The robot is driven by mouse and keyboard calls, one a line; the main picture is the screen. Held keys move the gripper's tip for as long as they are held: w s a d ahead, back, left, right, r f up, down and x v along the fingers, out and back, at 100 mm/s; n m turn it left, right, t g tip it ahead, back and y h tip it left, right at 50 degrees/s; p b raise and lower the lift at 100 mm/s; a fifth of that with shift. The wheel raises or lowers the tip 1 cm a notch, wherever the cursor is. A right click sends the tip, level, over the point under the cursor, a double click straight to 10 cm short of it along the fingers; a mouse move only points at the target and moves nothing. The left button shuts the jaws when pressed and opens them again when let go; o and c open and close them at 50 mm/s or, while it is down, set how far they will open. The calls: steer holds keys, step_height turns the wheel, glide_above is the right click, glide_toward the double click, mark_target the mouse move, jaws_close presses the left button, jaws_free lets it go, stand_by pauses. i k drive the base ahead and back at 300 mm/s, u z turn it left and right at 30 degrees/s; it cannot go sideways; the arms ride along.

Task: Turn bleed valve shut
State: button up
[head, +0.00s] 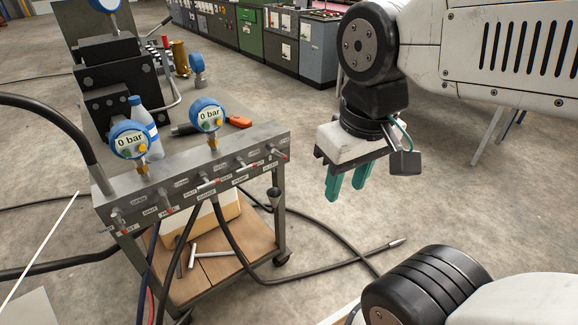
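A grey manifold block (192,172) lies along the front edge of a wheeled cart, with several small lever valves on its front face. Small white labels sit by the valves; they are too small to read surely, so I cannot tell which one is the bleed valve. The rightmost valve (277,154) has a red-tipped lever near the block's right end. My gripper (347,186) has two teal fingers pointing down with a gap between them. It is open and empty, to the right of the cart in the picture and apart from the valves.
Two blue gauges, a left one (129,140) and a right one (207,115), read 0 bar above the block. A bottle (150,130) and an orange-handled tool (238,121) are behind. Hoses hang below the block.

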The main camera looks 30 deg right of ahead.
mark_target(273, 151)
steer(key=k, duration=0.9)
steer(key=u, duration=0.75)
steer(key=i, duration=0.6)
steer(key=u, duration=0.6)
steer(key=i, duration=0.7)
steer(key=z, duration=0.8)
steer(key=i, duration=0.45)
steer(key=z, duration=0.45)
